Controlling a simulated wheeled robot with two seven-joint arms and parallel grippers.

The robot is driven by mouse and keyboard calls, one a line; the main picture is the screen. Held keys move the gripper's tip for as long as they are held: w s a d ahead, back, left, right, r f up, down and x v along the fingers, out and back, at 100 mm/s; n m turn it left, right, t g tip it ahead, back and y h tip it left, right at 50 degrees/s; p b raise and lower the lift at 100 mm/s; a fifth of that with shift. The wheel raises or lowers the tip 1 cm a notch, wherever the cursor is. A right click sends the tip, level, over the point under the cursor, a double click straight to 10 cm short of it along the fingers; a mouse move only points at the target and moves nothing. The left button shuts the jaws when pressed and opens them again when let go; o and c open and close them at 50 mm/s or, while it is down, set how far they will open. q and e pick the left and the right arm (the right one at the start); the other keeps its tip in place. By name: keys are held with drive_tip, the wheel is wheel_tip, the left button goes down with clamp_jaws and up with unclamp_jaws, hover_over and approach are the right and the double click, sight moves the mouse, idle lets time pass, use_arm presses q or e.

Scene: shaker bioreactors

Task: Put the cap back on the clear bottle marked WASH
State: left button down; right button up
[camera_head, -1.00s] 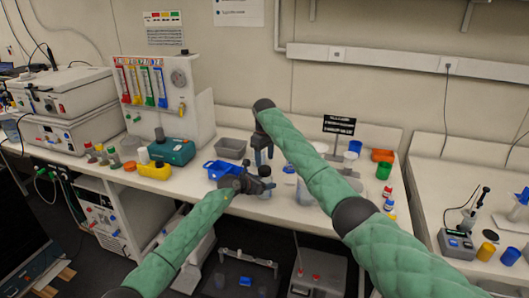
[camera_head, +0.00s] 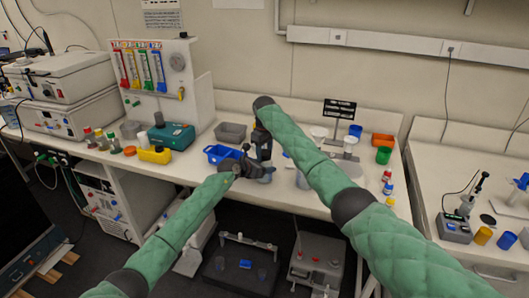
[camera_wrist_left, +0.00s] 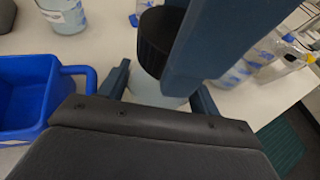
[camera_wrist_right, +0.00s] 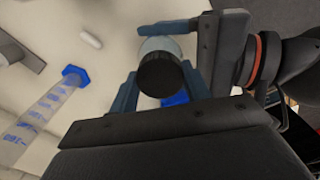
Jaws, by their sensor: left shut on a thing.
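My left gripper (camera_head: 246,166) is shut on a clear bottle (camera_wrist_left: 154,90) above the front of the bench. The bottle also shows in the right wrist view (camera_wrist_right: 160,45); I cannot read any label on it. A black ribbed cap (camera_wrist_right: 162,76) is at the bottle's top, lined up with it; I cannot tell whether it is seated. My right gripper (camera_wrist_right: 160,78) points down with one finger on each side of the cap; I cannot tell whether they press on it. In the left wrist view a right finger hides part of the cap (camera_wrist_left: 152,40).
A blue tray (camera_head: 221,154) stands left of the grippers, close to the left one (camera_wrist_left: 25,95). A grey bin (camera_head: 230,132) is behind. A blue-based graduated cylinder (camera_wrist_right: 55,105) lies or stands nearby, with other vessels to the right. The bench's front edge is close.

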drive_tip(key=o, duration=1.2)
drive_tip(key=shift+c, duration=0.2)
wheel_tip(320, 180, up, 12)
drive_tip(key=shift+w+d, duration=0.1)
use_arm(q)
drive_tip(key=shift+c, duration=1.3)
unclamp_jaws()
